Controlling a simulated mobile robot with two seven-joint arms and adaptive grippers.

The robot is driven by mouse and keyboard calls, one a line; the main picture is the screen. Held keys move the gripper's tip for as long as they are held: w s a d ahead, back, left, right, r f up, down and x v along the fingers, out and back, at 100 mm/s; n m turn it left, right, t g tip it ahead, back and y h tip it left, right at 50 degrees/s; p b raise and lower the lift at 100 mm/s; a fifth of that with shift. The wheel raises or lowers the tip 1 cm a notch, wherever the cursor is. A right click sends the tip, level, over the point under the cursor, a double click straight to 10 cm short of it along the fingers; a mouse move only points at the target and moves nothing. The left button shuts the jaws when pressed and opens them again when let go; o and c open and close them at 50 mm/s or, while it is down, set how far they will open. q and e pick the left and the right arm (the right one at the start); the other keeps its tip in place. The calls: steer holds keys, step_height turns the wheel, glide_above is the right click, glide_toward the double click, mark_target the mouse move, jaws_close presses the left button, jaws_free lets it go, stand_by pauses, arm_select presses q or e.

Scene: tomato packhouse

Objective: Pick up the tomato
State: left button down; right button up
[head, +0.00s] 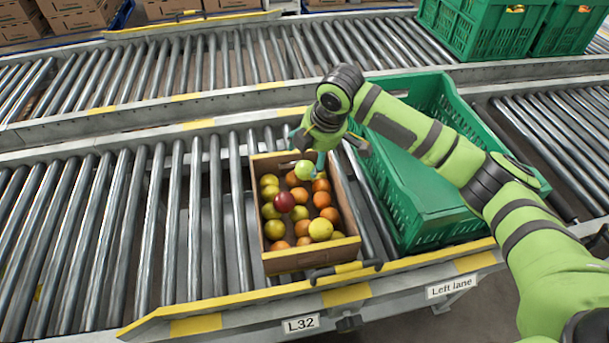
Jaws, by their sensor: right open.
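A dark red round fruit (284,202), apparently the tomato, sits on top of other fruit in an open cardboard box (312,259). Several orange, yellow and green-yellow round fruits lie around it. My right gripper (306,168) points down over the back part of the box, behind and to the right of the red fruit. It is open. A green-yellow fruit (304,171) shows at its fingertips; I cannot tell if they touch it. The red fruit is clear of the fingers. My left gripper is not in view.
The box stands on a roller conveyor (140,230). A green crate (432,222) stands close on its right, under my right arm. A yellow-edged rail (215,319) runs along the front. More green crates (487,27) stand at the back right. The rollers left of the box are free.

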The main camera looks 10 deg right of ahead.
mark_target(307, 166)
steer(key=b+x, duration=0.1)
steer(key=x, duration=0.5)
steer(key=shift+d+f+b, duration=0.15)
steer(key=shift+f+b, duration=0.1)
steer(key=shift+b, duration=0.05)
steer(key=shift+w+f, duration=0.2)
steer(key=shift+f, duration=0.15)
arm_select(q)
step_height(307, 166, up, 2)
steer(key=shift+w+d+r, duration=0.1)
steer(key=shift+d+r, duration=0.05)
arm_select(e)
steer(key=c, duration=0.9)
